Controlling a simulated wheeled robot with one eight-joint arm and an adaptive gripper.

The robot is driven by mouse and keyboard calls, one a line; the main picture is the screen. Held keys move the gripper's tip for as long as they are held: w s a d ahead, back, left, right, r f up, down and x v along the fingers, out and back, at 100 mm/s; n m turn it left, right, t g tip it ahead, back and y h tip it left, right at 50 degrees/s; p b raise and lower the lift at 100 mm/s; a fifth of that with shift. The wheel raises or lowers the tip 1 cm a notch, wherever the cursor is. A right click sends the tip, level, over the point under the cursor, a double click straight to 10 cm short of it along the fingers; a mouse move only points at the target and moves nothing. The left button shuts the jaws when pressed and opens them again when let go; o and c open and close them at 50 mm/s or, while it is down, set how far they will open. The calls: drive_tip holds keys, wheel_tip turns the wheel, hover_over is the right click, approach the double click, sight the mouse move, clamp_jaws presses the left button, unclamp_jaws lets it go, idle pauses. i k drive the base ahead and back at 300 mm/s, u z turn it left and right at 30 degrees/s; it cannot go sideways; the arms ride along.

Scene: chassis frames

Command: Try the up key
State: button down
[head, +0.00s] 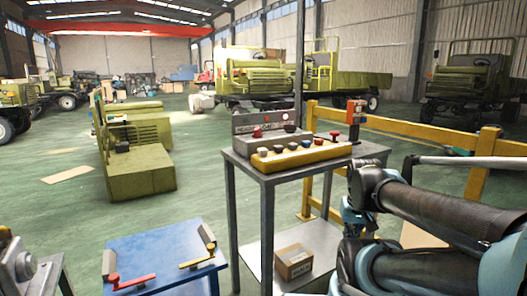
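A yellow control box (300,156) with a row of several round buttons lies along the front of a grey metal stand (225,158). A red mushroom button (334,135) sits at its right end. The buttons' markings are too small to read, so I cannot tell which one is the up key. Behind it stands a grey control box (270,140) with a red knob (257,132) and a dark knob (290,128). My arm fills the lower right, to the right of the stand. My gripper does not show.
A small orange-and-dark device (355,110) stands at the stand's back right, by a yellow guard rail (420,130). A cardboard box (294,262) sits on the lower shelf. A blue table (165,262) with red- and yellow-handled tools stands front left. Green vehicle parts (140,170) lie beyond, with open floor between.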

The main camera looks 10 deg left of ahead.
sight(262, 152)
drive_tip(key=u, duration=0.1)
drive_tip(key=k, duration=0.95)
drive_tip(key=u, duration=0.5)
